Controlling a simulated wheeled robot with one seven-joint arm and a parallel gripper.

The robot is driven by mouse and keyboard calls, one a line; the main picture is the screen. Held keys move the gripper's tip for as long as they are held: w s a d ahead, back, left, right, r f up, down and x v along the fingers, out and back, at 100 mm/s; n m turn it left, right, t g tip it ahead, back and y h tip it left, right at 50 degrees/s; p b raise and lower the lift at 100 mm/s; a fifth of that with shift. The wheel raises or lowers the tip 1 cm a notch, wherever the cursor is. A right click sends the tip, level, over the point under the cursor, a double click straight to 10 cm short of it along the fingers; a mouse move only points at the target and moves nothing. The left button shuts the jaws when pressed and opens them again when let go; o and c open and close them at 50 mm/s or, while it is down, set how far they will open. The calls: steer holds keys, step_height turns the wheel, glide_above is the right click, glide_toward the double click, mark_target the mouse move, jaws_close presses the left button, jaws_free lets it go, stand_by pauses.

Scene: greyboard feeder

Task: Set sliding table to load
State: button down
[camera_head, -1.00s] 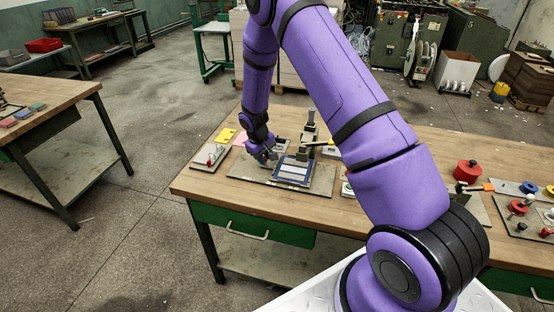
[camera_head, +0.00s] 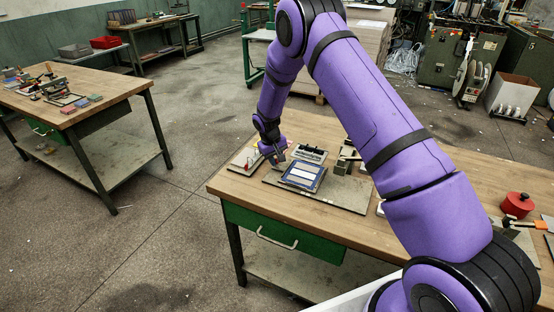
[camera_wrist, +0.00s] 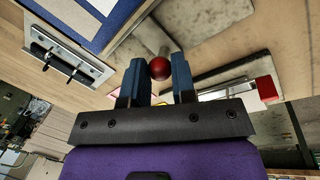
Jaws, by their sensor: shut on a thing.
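The sliding table (camera_head: 303,176) is a blue-framed plate with pale strips, on the left part of a grey base plate (camera_head: 335,198). Its blue edge also seems to show at the top left of the wrist view (camera_wrist: 88,22). My gripper (camera_head: 276,160) is at the table's far left side. In the wrist view, my gripper (camera_wrist: 158,78) has its two dark blue fingers on either side of a red ball knob (camera_wrist: 159,68) and is shut on it. The knob sits at the end of a grey rod (camera_wrist: 145,42). The fingers partly hide it.
A grey upright block (camera_head: 345,163) stands right of the sliding table. A pale bracket with dark handles (camera_head: 311,153) is behind it. A red round pot (camera_head: 517,204) is farther right on the wooden bench (camera_head: 300,218). The bench's front left is clear.

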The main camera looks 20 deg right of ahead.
steer(key=c, duration=0.9)
jaws_free()
steer(key=shift+w+a, duration=0.2)
steer(key=shift+c, duration=0.2)
steer(key=shift+r, duration=0.15)
step_height(320, 180, up, 10)
steer(key=a, duration=0.2)
steer(key=shift+s+r, duration=0.15)
steer(key=shift+s, duration=0.05)
